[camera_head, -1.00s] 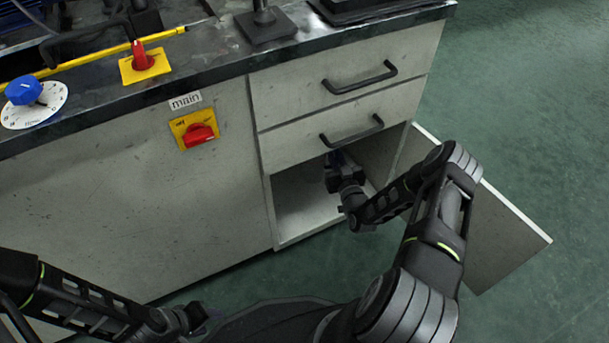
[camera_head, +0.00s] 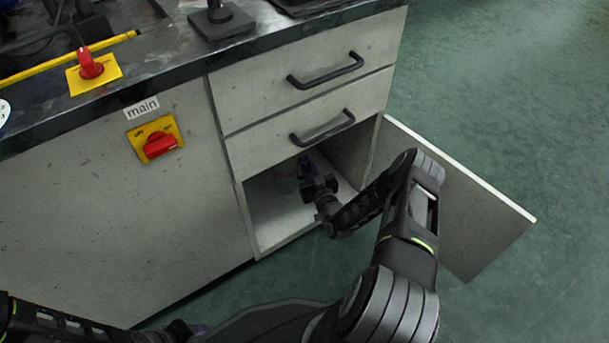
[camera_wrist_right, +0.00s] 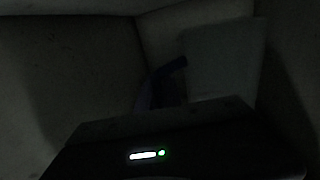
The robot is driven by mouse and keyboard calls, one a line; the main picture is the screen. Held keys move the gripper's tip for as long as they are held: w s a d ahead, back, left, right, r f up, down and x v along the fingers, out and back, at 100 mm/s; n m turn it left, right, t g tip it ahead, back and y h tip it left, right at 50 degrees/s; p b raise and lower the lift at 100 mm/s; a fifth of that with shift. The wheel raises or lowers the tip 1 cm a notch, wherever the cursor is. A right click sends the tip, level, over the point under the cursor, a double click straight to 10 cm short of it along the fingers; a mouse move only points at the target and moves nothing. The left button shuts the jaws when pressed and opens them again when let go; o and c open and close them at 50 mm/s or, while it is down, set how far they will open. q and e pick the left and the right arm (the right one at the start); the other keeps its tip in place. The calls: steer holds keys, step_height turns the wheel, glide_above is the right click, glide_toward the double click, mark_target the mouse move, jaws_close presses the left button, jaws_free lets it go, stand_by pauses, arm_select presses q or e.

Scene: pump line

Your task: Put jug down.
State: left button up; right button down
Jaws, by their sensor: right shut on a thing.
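The jug (camera_head: 286,184) shows only faintly inside the open cupboard, a pale see-through shape near its floor with a bluish part beside my gripper. My right gripper (camera_head: 306,172) reaches through the cupboard opening and is shut on the jug. The fingertips are small and dark there. The right wrist view is very dark; a bluish-purple handle-like part of the jug (camera_wrist_right: 164,86) rises beyond the gripper housing. I cannot tell whether the jug touches the cupboard floor. My left gripper (camera_head: 182,332) is at the bottom edge, mostly hidden, its jaws unclear.
The cupboard door (camera_head: 465,205) stands open to the right of my right arm. Two drawers with black handles (camera_head: 325,70) sit above the opening. A red main switch (camera_head: 159,145) is on the front panel. The green floor (camera_head: 510,100) is clear at right.

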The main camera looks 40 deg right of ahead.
steer(key=shift+r, duration=0.1)
steer(key=shift+f+b, duration=1.05)
steer(key=shift+f, duration=0.95)
steer(key=shift+r, duration=0.1)
steer(key=shift+f+b, duration=0.5)
steer(key=shift+f, duration=0.05)
steer(key=shift+f, duration=0.1)
